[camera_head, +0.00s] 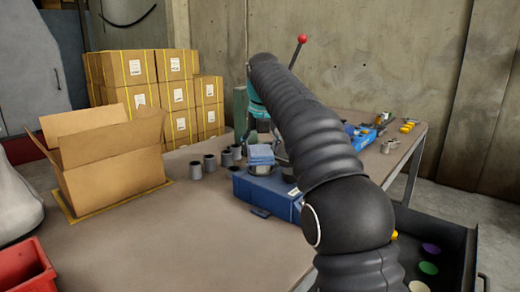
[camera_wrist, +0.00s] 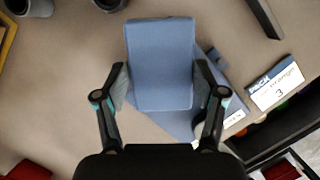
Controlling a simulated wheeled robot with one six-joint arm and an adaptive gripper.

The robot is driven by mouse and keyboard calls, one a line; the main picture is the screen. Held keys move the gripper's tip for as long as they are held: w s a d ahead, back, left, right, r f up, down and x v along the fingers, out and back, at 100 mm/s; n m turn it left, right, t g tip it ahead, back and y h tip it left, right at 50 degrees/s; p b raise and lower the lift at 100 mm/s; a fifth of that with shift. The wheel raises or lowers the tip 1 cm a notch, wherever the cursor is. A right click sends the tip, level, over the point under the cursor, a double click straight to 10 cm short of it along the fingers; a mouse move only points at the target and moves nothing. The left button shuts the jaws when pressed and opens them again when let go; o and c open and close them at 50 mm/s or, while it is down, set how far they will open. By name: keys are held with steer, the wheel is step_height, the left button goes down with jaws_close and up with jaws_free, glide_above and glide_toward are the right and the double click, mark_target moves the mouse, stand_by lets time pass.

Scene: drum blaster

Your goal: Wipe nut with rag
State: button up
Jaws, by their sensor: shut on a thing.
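A light blue folded rag (camera_wrist: 160,60) sits between the fingers of my gripper (camera_wrist: 160,82) in the wrist view; the gripper is shut on it. The rag also shows in the head view (camera_head: 261,153), by the blue case on the table. My arm hides part of that area, so I cannot tell whether the rag touches anything below. Several grey cylindrical nuts stand on the table left of the rag, one at the front (camera_head: 196,171). Two nuts show partly at the top left of the wrist view, one in the corner (camera_wrist: 38,6), apart from the rag.
The blue case (camera_head: 262,196) stands mid-table. An open cardboard box (camera_head: 110,165) is at the left, with stacked cartons (camera_head: 150,68) behind. A red bin (camera_head: 22,275) is at the lower left. A dark drawer (camera_head: 440,232) is open at the right. The front table area is clear.

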mark_target(262, 157)
steer(key=shift+s+d+b, duration=0.2)
steer(key=shift+s+b, duration=0.55)
steer(key=shift+s, duration=0.35)
steer(key=shift+s+d+b, duration=0.15)
steer(key=shift+s+b, duration=0.55)
steer(key=shift+s, duration=0.4)
steer(key=w+p, duration=0.2)
steer(key=shift+a+r+p, duration=0.15)
steer(key=shift+p, duration=0.2)
steer(key=shift+w+a, duration=0.2)
steer(key=shift+w, duration=1)
steer(key=shift+f, duration=0.2)
steer(key=shift+s+d+b, duration=0.2)
steer(key=shift+s+b, duration=0.5)
steer(key=shift+s, duration=0.4)
steer(key=shift+s+d+b, duration=0.15)
steer(key=shift+s+b, duration=0.5)
steer(key=shift+s, duration=0.45)
steer(key=shift+r, duration=0.1)
